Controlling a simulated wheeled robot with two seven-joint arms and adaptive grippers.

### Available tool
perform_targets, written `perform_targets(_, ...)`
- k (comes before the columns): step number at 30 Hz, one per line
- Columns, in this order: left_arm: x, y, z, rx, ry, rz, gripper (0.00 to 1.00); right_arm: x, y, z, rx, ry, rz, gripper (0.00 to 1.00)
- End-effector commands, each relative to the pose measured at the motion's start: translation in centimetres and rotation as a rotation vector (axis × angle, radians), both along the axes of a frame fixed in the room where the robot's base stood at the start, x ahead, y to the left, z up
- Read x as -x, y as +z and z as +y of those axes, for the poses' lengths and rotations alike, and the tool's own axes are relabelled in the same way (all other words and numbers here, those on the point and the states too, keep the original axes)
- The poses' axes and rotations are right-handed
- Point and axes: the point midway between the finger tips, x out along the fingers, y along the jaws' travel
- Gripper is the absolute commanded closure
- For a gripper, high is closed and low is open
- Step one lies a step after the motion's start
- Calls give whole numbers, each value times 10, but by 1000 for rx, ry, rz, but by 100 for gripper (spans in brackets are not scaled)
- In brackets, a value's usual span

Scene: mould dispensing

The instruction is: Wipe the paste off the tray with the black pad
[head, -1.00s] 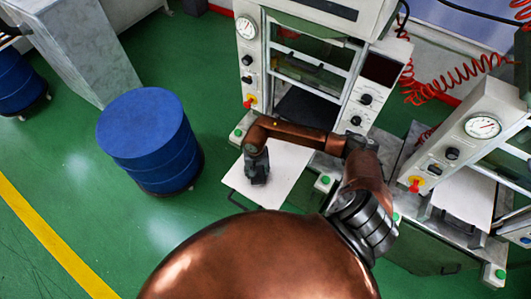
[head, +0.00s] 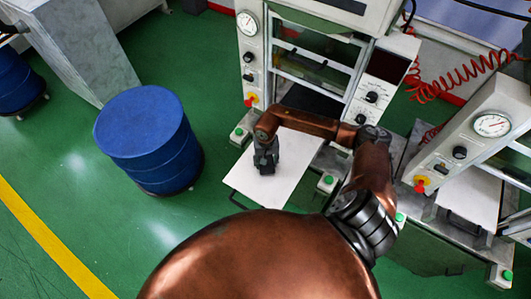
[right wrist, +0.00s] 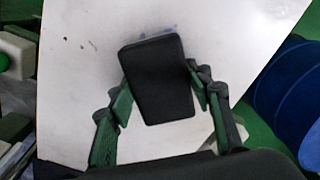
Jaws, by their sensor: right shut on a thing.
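The white tray (head: 293,180) sticks out in front of the press, and it fills much of the right wrist view (right wrist: 80,100). My right gripper (head: 266,164) is over the tray's left part. In the right wrist view, its two fingers (right wrist: 160,95) are shut on the sides of the black pad (right wrist: 158,75). The pad lies flat against or just above the tray; I cannot tell which. A faint bluish smear of paste (right wrist: 172,32) shows beyond the pad's far edge, with small dark specks at the left. The pad hides the tray under it. My left gripper is not in view.
The press (head: 247,60) with gauge and knobs stands behind the tray, with green buttons (head: 328,181) beside it. A second press (head: 470,150) stands at the right. A blue drum (head: 150,150) stands on the green floor to the left.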

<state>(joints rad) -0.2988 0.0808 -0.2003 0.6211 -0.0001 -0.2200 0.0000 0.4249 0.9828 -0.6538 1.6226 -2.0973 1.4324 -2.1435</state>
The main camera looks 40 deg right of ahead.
Motion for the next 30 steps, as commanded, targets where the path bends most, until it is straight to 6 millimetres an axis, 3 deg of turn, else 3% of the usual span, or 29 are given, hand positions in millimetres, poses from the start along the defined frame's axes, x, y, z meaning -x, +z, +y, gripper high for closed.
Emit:
perform_targets(1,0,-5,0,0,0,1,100,-1,-2,-5,1,-1,0,76)
perform_targets(5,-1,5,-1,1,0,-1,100,-1,23,-4,2,-1,-4,76)
perform_targets(21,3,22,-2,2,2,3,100,2,70,-6,1,-6,-2,76)
perform_targets(30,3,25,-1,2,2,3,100,3,81,-6,0,-8,0,76)
